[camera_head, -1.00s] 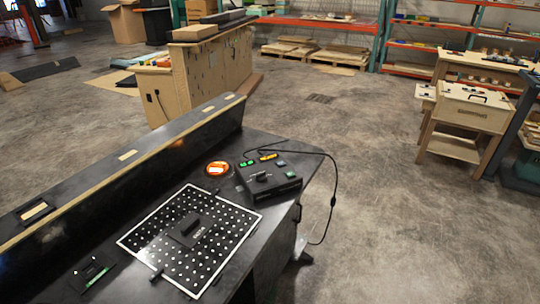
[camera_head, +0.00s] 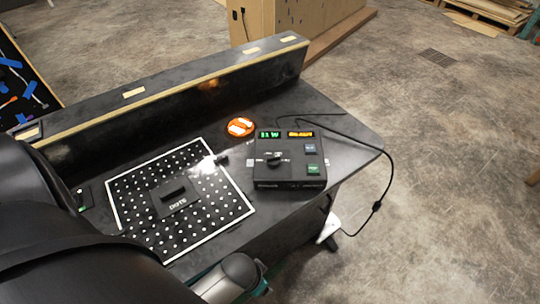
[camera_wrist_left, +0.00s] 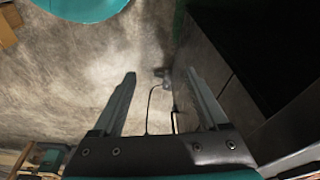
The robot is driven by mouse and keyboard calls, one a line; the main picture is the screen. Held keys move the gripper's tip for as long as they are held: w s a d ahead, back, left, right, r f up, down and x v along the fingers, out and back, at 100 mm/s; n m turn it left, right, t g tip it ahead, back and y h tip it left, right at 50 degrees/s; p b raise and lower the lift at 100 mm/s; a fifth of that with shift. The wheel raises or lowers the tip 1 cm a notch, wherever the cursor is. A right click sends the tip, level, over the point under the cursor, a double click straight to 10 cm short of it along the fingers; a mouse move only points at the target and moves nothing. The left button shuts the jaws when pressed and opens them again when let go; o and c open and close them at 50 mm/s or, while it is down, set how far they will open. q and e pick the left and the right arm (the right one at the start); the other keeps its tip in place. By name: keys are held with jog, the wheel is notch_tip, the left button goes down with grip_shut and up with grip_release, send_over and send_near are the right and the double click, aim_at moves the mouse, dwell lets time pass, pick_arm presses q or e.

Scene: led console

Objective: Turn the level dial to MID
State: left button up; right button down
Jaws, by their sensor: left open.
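A black control console (camera_head: 258,183) sits near the right end of the black workbench. A dark dial (camera_head: 276,160) with a bar-shaped knob is on its top face, left of the middle. The bar lies roughly sideways; the small markings around it are too blurred to read. A green display (camera_head: 269,134) and an amber display (camera_head: 301,134) are along its back. My left gripper (camera_wrist_left: 162,78) is open and empty in the left wrist view, with floor, a cable and a dark cabinet side beyond its fingers. It is apart from the dial. My right gripper is not in view.
A blue-grey button (camera_head: 310,149) and a green button (camera_head: 313,169) are right of the dial. A lit orange round lamp (camera_head: 240,127) is behind the console. A white-bordered dotted mat (camera_head: 225,206) bears a black block (camera_head: 170,199). A cable (camera_head: 388,180) hangs off the right edge.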

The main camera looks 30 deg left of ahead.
pick_arm(q)
notch_tip(320, 180, up, 6)
jog(key=w, duration=0.2)
notch_tip(320, 180, up, 26)
jog(key=m+h, duration=0.3)
jog(key=m, duration=0.3)
send_over(272, 157)
jog(key=s+a, duration=0.4)
jog(key=shift+t, duration=0.4)
jog(key=b+x, duration=0.2)
jog(key=x, duration=0.4)
jog(key=b+x, duration=0.2)
jog(key=x, duration=0.5)
jog(key=shift+s+f, duration=0.2)
jog(key=shift+f, duration=0.1)
jog(key=shift+w+d+f+b, duration=0.1)
jog(key=shift+w+f+b, duration=0.05)
jog(key=shift+f+b, duration=0.35)
jog(key=shift+f, duration=0.15)
jog(key=shift+c, duration=0.9)
jog(key=c, duration=0.8)
grip_shut()
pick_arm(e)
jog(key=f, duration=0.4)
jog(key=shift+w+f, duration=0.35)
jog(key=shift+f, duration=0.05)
